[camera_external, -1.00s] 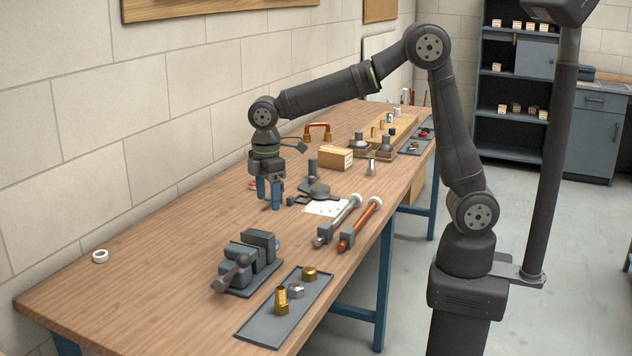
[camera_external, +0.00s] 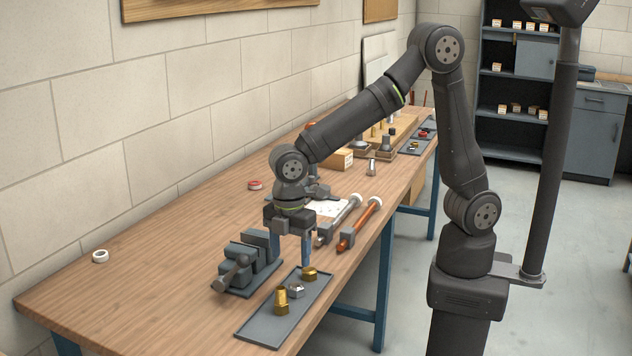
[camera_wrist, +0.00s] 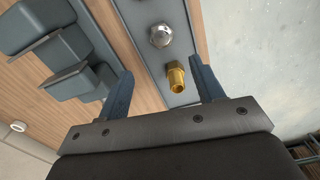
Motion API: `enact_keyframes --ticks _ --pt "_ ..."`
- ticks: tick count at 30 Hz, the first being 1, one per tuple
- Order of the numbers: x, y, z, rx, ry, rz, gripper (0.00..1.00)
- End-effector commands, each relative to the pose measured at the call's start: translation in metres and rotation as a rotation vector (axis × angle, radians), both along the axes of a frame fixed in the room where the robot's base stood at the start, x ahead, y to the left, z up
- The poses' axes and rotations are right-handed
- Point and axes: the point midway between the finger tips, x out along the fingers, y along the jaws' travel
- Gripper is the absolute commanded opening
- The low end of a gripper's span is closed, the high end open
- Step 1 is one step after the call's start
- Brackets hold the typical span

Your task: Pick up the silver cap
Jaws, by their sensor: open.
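The silver cap (camera_external: 296,291) sits on the grey tray (camera_external: 262,325) near the table's front edge, between two brass fittings. In the wrist view the silver cap (camera_wrist: 160,36) is a domed, shiny piece at the top, beyond the fingertips. A brass fitting (camera_wrist: 176,75) lies nearer, seen between the fingers. My gripper (camera_external: 290,252) is open and empty, pointing down above the far end of the tray and beside the vise. Its two blue fingers also show in the wrist view (camera_wrist: 160,80), apart from the cap.
The grey vise (camera_external: 248,265) stands just left of the tray. The table's left part is clear, with a white tape roll (camera_external: 100,256).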

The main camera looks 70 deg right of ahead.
Motion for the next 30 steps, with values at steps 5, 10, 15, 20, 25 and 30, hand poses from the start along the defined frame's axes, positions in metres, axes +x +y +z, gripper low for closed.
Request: enact_keyframes --ticks 5,10,15,20,25,30 --pt "0.0 -0.001 -0.026 -0.001 0.001 -0.001 0.61" --pt "-0.001 -0.001 -0.036 0.0 0.0 -0.001 0.61" --pt "-0.006 -0.009 -0.059 -0.002 0.002 -0.001 0.61" --pt "-0.007 -0.01 -0.079 -0.001 0.001 -0.001 0.61" --pt "-0.006 -0.009 -0.084 0.001 -0.001 -0.001 0.61" --pt "-0.006 -0.009 -0.084 0.001 -0.001 -0.001 0.55"
